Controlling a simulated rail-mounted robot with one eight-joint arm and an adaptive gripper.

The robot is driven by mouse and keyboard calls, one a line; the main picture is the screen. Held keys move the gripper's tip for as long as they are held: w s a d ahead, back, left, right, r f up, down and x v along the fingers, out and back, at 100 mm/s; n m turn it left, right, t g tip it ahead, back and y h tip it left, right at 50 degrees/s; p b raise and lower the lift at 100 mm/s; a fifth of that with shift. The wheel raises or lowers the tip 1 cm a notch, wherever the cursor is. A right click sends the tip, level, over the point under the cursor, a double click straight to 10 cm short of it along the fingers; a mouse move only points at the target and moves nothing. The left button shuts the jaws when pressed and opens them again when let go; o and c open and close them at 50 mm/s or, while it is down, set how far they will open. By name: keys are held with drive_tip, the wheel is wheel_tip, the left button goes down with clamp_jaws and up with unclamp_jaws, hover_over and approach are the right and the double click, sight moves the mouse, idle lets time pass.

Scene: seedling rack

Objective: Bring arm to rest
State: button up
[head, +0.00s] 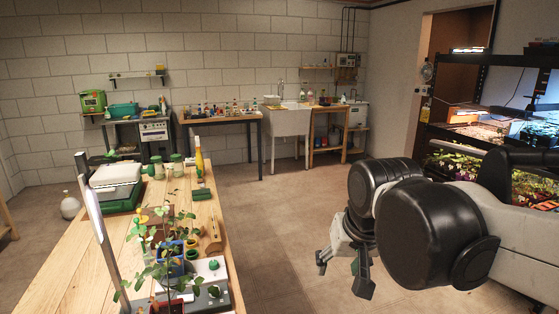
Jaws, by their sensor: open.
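My arm (430,225) reaches in from the right side of the head view, in front of the lit seedling rack. My gripper (342,277) hangs from its end, pointing down over the bare floor. Its fingers are spread apart, with nothing visible between them. It is to the right of the wooden workbench and apart from it. Part of the wrist is hidden behind the large dark joint.
A wooden workbench (75,275) with seedlings, pots and a green-based device (115,185) stands at the left. The lit rack (470,135) is at the right. A sink (288,121) and tables line the back wall. The floor (270,220) between is clear.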

drive_tip(key=s+d+f+t, duration=0.1)
drive_tip(key=s+d+f, duration=0.1)
drive_tip(key=s+d, duration=0.2)
drive_tip(key=s+d+f+t+h, duration=0.1)
drive_tip(key=s+d+f, duration=0.1)
drive_tip(key=s+d, duration=0.2)
drive_tip(key=shift+s+d+f, duration=0.15)
drive_tip(key=shift+s+f, duration=0.15)
drive_tip(key=shift+s, duration=0.7)
